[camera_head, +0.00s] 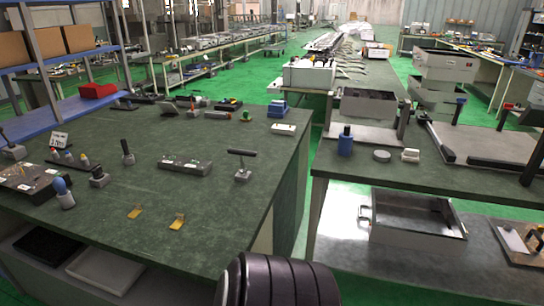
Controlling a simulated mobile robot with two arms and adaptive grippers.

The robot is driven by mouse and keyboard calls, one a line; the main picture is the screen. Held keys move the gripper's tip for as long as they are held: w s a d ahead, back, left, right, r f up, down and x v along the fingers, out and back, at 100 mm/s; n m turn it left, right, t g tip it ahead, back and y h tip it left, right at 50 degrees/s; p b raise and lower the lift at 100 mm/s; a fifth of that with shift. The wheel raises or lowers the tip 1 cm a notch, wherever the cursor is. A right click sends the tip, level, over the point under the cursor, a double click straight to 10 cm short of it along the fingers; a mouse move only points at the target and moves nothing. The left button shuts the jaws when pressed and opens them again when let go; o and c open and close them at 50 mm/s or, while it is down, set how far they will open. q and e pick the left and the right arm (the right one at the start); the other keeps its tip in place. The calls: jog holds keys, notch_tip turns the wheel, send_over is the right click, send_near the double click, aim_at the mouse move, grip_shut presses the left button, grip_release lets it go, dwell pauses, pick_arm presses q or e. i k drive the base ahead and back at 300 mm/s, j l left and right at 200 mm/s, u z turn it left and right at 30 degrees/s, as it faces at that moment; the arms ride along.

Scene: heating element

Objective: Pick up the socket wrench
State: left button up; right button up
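A T-shaped tool with a dark crossbar handle (242,152) stands upright in a small grey block (242,176) near the right side of the left green-topped table. It looks like the socket wrench, but I cannot tell for certain at this size. Another dark-handled tool (127,148) stands upright further left, with a third (98,172) in a grey block nearer the front. Neither of my grippers shows. A dark ribbed cylindrical part of mine fills the bottom middle of the view.
The left table (225,215) has a bare front right area. A low grey block (185,166) and two small yellow pieces (135,212) lie on it. A gap of green floor separates it from the right table (460,177), which holds a blue bottle (345,142) and a metal box (368,104).

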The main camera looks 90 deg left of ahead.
aim_at(243, 171)
jog(key=i+u, duration=0.2)
jog(key=u, duration=0.25)
jog(key=i+u, duration=0.25)
jog(key=u, duration=0.2)
jog(key=i+u, duration=0.2)
jog(key=u, duration=0.2)
jog(key=i+l+u, duration=0.15)
jog(key=u, duration=0.3)
